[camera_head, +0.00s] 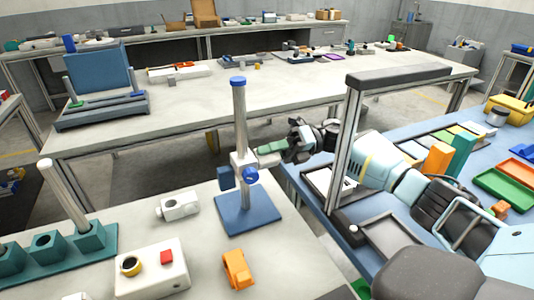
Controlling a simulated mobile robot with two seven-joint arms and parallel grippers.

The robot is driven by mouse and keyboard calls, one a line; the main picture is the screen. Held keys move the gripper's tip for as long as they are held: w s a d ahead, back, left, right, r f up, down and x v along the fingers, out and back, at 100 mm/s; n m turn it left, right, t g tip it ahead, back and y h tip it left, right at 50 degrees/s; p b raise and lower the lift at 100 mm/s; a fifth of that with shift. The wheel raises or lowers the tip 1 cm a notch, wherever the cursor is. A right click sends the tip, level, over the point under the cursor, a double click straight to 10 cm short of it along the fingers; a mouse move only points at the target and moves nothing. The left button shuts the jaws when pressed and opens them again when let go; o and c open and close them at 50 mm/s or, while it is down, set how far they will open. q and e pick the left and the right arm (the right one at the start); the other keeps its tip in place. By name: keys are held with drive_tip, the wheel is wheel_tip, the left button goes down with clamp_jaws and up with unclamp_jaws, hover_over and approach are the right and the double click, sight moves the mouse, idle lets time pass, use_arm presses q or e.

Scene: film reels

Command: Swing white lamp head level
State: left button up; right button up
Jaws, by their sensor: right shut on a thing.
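A lamp stand has a blue square base (247,208) and an upright grey post (240,120) with a blue cap. A white bracket (240,166) with a blue knob (250,176) sits low on the post. A white lamp head (268,160) sticks out to the right of the bracket, looking roughly level. My right gripper (283,152) reaches in from the right and is shut on the lamp head's outer end. The dark fingers hide part of that end. My left gripper is not in view.
A white box (152,270) with a red button, an orange block (238,268) and a white fitting (178,207) lie on the near table. A tall metal frame (346,140) stands right of my gripper.

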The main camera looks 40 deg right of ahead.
drive_tip(key=m, duration=0.4)
drive_tip(key=shift+w+f+m+p, duration=0.1)
drive_tip(key=shift+m+p, duration=0.2)
drive_tip(key=shift+m, duration=0.1)
drive_tip(key=shift+f+m, duration=0.1)
drive_tip(key=shift+m, duration=0.7)
drive_tip(key=o, duration=1)
drive_tip(key=shift+d, duration=0.1)
drive_tip(key=shift+b+v, duration=1)
drive_tip(key=shift+v, duration=2.9)
